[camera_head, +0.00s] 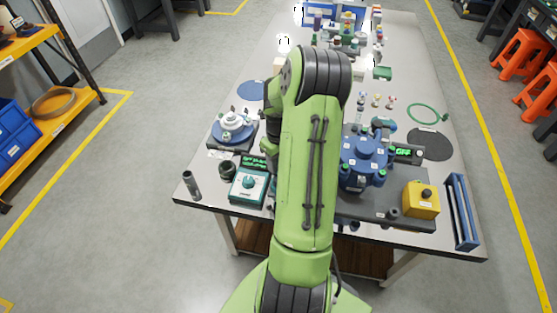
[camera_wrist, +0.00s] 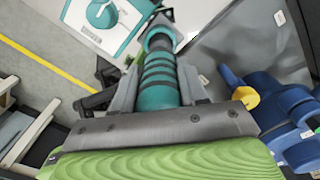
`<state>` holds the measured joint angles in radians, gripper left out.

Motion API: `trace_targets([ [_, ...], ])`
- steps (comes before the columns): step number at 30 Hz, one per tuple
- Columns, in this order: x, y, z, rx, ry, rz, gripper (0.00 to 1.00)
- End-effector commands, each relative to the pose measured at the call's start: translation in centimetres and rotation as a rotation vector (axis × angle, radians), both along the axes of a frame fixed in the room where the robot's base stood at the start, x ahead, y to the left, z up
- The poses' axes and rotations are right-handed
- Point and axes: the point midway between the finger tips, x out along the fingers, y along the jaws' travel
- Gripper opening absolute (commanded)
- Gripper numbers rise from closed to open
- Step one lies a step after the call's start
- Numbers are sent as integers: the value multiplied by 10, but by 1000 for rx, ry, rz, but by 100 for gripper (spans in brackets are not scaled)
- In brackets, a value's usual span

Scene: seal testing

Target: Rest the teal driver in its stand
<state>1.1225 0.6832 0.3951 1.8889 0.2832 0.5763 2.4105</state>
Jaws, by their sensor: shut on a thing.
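The teal driver (camera_wrist: 158,85), with dark bands around its handle, is between the fingers of my gripper (camera_wrist: 158,88) in the wrist view. The gripper is shut on the handle, and the driver's far end is near a teal-and-white box with a dial. In the head view my arm hides the gripper and the driver. A short dark cup (camera_head: 227,170) stands left of the dial box, and a grey tube (camera_head: 192,185) stands at the table's near left corner. I cannot tell for certain which is the stand.
The dial box (camera_head: 248,185) also shows in the wrist view (camera_wrist: 100,18). A blue round fixture (camera_head: 363,158) and a yellow button box (camera_head: 421,199) stand to the right of my arm. A blue rack (camera_head: 461,211) lies at the right edge. A white fixture (camera_head: 232,125) stands at left.

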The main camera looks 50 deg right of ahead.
Motion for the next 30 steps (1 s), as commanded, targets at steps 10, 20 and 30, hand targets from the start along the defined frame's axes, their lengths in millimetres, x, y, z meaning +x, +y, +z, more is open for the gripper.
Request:
trace_targets([
  [10, 0, 0, -8, -1, -1, 0, 47],
  [20, 0, 0, -7, 0, 0, 0, 72],
  [30, 0, 0, 7, -1, 0, 0, 72],
])
